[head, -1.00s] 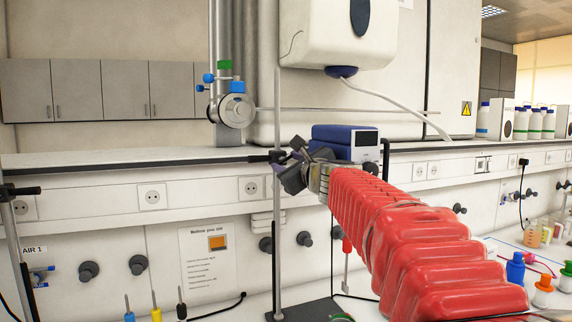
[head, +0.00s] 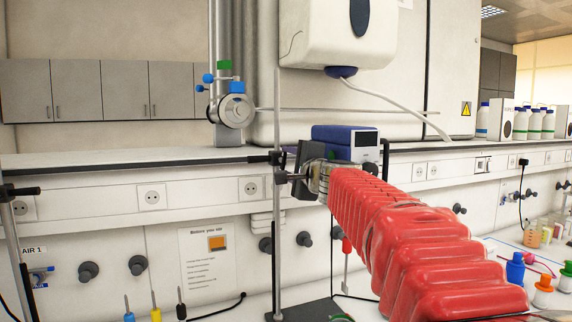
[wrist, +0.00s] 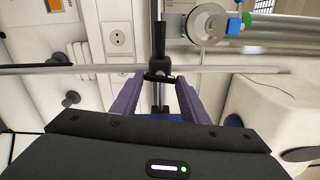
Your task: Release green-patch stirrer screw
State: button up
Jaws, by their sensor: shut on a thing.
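My gripper (head: 291,177) reaches the thin upright stand rod (head: 278,230) from the right. In the wrist view, its two purple fingers (wrist: 160,78) stand on either side of a small black screw handle (wrist: 158,76) at a black clamp on the rod. The gripper is shut on this handle; in the head view, the dark gripper body hides most of it. The blue stirrer box (head: 340,133) with a display sits just behind my gripper, and a green patch (head: 334,155) shows low on its front, partly covered by my wrist. I cannot see whether the screw is loose.
A metal column with a round fitting (head: 233,110) and a green block (head: 224,65) stands behind. A white dispenser (head: 337,35) hangs above. Colour-capped bottles (head: 515,268) stand at lower right.

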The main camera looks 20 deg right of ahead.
jog(key=shift+a+f+n, duration=0.1)
jog(key=shift+a+n, duration=0.15)
jog(key=shift+n, duration=0.65)
jog(key=o, duration=0.8)
jog(key=shift+c, duration=0.2)
jog(key=o, duration=0.3)
jog(key=shift+d, duration=0.1)
jog(key=shift+s, duration=0.1)
jog(key=s, duration=1.3)
jog(key=shift+s, duration=0.3)
